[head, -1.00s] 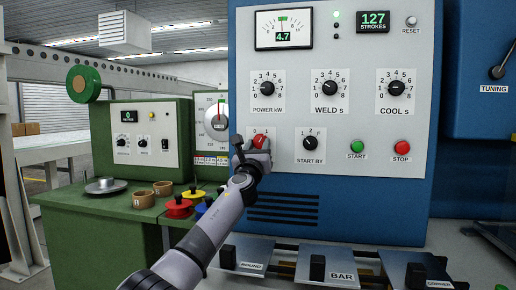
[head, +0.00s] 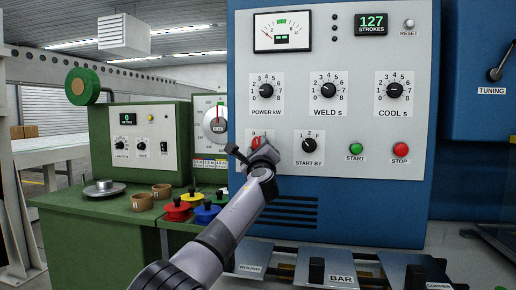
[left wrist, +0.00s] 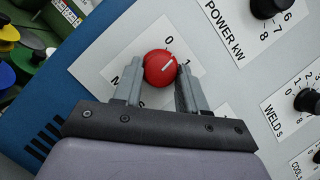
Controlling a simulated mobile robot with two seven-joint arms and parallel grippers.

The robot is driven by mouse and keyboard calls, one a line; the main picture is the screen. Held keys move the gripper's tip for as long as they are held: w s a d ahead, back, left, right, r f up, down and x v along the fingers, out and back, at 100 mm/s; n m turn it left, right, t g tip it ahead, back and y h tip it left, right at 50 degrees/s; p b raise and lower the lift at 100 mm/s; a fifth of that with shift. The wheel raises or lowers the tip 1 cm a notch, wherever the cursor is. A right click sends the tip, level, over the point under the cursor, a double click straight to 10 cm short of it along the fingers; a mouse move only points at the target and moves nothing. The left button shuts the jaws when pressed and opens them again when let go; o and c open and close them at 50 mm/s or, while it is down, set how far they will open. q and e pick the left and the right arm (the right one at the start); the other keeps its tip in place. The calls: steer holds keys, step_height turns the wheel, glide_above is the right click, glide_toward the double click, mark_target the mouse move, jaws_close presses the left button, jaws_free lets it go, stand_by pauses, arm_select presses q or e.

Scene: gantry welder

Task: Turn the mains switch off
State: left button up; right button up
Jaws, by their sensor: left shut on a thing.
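The mains switch is a red round knob (head: 257,141) on a white plate marked 0 and 1, low on the left of the grey panel. It also shows as a red knob (left wrist: 157,66) in the left wrist view. Its white mark slants up and right there, in the space between 0 and 1; I cannot tell its exact setting. My left gripper (left wrist: 158,75) is shut on the knob, one finger on each side. In the head view my left gripper (head: 252,153) covers the knob's lower part. My right gripper is not in view.
The start-by knob (head: 309,145), green start button (head: 356,149) and red stop button (head: 400,150) are to the right.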

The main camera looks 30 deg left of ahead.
arm_select(q)
steer(key=n+g+p, duration=0.1)
steer(key=n, duration=0.1)
steer(key=n+g+p, duration=0.1)
steer(key=n, duration=0.2)
steer(key=shift+d+r+y+p, duration=0.1)
steer(key=shift+d+y+p, duration=0.1)
steer(key=shift+y+p, duration=0.2)
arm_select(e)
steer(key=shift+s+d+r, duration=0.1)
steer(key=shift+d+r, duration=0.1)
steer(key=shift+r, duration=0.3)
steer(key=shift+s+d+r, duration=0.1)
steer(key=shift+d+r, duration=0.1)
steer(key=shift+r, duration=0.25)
arm_select(q)
steer(key=shift+n, duration=0.4)
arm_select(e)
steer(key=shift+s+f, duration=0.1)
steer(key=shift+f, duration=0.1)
arm_select(q)
steer(key=o, duration=1.1)
steer(key=shift+c, duration=0.2)
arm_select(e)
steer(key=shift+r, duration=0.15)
arm_select(q)
steer(key=shift+d, duration=0.1)
